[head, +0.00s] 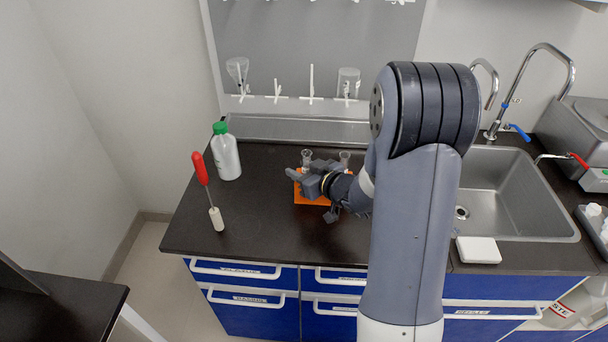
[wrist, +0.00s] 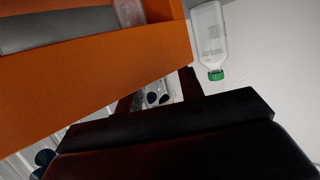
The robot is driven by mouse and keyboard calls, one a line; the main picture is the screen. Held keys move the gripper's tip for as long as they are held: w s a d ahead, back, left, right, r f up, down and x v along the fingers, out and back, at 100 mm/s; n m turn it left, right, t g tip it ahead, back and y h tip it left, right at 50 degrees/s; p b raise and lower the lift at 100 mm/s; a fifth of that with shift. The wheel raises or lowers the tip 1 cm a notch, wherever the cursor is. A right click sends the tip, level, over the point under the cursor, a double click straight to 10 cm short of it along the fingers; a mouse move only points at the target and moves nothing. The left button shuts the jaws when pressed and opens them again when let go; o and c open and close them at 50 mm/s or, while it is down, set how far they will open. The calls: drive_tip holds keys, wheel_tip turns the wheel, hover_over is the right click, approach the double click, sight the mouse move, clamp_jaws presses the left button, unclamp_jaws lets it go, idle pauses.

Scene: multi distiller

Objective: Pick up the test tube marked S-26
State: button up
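An orange rack (head: 312,200) lies on the dark counter, and its wall (wrist: 100,75) fills the upper left of the wrist view. Two small clear glass vessels, one at the left (head: 307,158) and one at the right (head: 345,156), show just behind my gripper. A clear piece (wrist: 130,12) shows at the rack's top in the wrist view. No S-26 mark is legible, so I cannot tell which is that tube. My gripper (head: 303,175) is low over the rack, its fingers pointing left. It hides much of the rack. Whether its fingers hold anything is unclear.
A white bottle with a green cap (head: 226,155) stands left; it appears inverted in the wrist view (wrist: 209,40). The sink (head: 500,190) is right of my arm. Glassware hangs on the back panel.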

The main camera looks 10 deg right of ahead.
clamp_jaws()
